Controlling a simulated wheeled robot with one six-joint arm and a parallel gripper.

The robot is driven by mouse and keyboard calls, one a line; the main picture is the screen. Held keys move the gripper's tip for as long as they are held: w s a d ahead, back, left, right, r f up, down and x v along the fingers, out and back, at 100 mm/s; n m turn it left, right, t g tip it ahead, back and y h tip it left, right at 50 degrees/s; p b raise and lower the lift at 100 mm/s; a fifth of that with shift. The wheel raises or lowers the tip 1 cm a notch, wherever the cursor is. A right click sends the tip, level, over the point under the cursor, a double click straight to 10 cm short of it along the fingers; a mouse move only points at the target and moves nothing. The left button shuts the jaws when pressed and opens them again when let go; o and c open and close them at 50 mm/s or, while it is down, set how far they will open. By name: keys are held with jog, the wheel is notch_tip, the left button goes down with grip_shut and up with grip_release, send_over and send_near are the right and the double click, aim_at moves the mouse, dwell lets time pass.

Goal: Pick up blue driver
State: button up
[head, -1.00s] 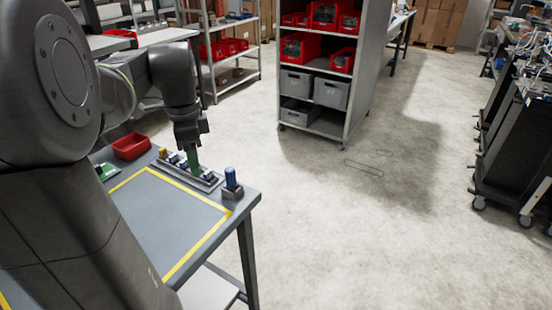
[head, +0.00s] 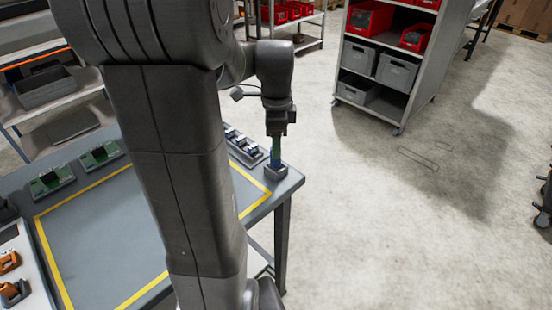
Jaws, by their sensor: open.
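The blue driver (head: 275,161) stands upright in a small grey holder (head: 276,173) at the table's right corner. Only a small part of its blue body shows. The fingers are open. At this size I cannot tell whether they touch the driver.
A grey table (head: 262,208) with a yellow border line lies below my arm. A rack (head: 243,147) with small parts stands left of the holder. Green boards (head: 100,155) sit further left. A shelf unit (head: 384,60) stands behind, with open floor to the right.

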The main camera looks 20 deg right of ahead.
aim_at(276, 162)
notch_tip(276, 162, down, 5)
jog(key=shift+f, duration=0.15)
jog(key=shift+c, duration=0.4)
jog(key=c, duration=1)
